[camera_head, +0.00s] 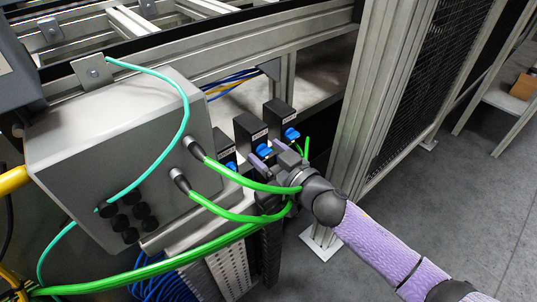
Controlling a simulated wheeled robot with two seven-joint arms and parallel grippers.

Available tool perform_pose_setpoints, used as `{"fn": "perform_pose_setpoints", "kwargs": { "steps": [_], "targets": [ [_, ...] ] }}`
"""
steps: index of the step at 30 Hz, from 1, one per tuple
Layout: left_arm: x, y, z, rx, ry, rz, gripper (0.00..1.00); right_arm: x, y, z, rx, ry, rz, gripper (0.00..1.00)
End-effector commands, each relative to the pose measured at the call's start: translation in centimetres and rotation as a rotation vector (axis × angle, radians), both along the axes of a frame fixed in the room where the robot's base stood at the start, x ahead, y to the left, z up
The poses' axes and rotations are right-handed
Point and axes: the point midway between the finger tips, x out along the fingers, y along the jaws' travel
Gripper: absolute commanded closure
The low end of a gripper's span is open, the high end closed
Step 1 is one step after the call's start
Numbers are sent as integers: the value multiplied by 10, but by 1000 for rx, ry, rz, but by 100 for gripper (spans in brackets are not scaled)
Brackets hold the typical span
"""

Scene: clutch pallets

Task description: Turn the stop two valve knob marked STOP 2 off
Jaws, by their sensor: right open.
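Several black valve blocks with blue knobs stand in a row beside the grey box. The far right block (280,118) has a blue knob (291,134). The middle block (249,131) has a blue knob (264,152) right at my right gripper's fingers. The near left block (222,149) has a blue knob (231,166), partly hidden. White labels are on the blocks, but they are too small to read, so I cannot tell which is STOP 2. My right gripper (267,155) is open, its fingers around or just before the middle knob; contact is unclear. My left gripper is not in view.
A grey box (110,150) with green cables (235,177) stands at left; the cables run close by my right wrist. A metal frame post (365,90) and mesh panel (430,80) stand at right. The floor (440,200) at right is clear.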

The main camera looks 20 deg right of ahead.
Motion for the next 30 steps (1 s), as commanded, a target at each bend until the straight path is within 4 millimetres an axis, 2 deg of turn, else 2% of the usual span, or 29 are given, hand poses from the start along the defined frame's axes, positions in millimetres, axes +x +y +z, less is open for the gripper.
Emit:
{"fn": "perform_pose_setpoints", "kwargs": {
  "steps": [3, 14, 23, 30],
  "targets": [
    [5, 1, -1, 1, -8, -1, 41, 0, 0, 0, 0, 0, 0, 23],
    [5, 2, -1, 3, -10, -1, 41, 0, 0, 0, 0, 1, 0, 99],
    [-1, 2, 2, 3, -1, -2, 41, -1, 0, 0, -18, -6, 0, 100],
    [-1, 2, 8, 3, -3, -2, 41, -1, 1, 1, -129, -47, -1, 100]
  ]
}}
